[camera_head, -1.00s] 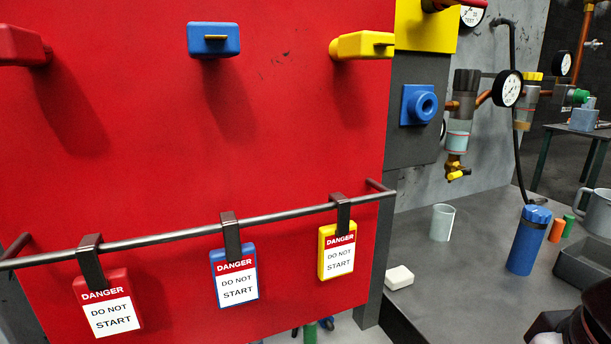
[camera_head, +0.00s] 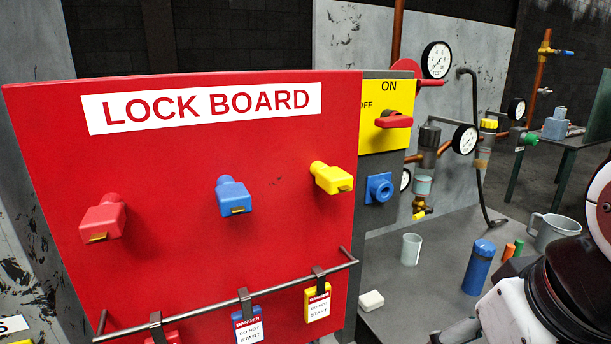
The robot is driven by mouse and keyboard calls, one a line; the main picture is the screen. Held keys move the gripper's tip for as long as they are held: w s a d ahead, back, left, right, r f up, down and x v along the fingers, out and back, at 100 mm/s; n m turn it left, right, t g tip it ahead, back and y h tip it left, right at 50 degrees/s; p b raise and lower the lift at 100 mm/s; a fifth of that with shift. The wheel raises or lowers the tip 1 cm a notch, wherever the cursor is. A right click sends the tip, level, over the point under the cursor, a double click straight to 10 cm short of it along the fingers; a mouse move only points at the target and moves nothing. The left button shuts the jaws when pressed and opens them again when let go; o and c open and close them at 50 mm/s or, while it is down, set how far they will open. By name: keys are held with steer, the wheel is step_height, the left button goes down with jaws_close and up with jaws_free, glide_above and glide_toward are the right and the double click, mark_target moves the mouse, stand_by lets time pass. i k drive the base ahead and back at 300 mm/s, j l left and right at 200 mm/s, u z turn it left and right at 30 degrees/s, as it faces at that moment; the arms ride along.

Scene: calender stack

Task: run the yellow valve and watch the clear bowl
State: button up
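A gauge-fitted pipe run on the grey wall panel carries a dark-topped filter with a clear bowl (camera_head: 423,186); something pale shows inside it. A small yellow valve (camera_head: 419,215) sits right under this bowl, on brass fittings; its handle position is too small to read. A second filter with a yellow top (camera_head: 489,124) and a brownish bowl (camera_head: 482,158) stands further back right. My arm enters at lower right. A grey part at its end, perhaps my gripper (camera_head: 458,332), is cut by the bottom edge, well below and apart from the yellow valve. Its fingers cannot be made out.
The red lock board (camera_head: 270,265) stands at left with red, blue and yellow blocks and a tag rail (camera_head: 225,302). The bench (camera_head: 400,315) holds a clear cup (camera_head: 411,249), blue cylinder (camera_head: 479,268), white block (camera_head: 371,301) and grey mug (camera_head: 553,233).

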mark_target(422, 213)
steer(key=z, duration=0.35)
steer(key=i+z, duration=0.15)
steer(key=z, duration=0.3)
steer(key=i+j+z, duration=0.15)
steer(key=z, duration=0.3)
steer(key=i+j+z, duration=0.1)
steer(key=z, duration=0.35)
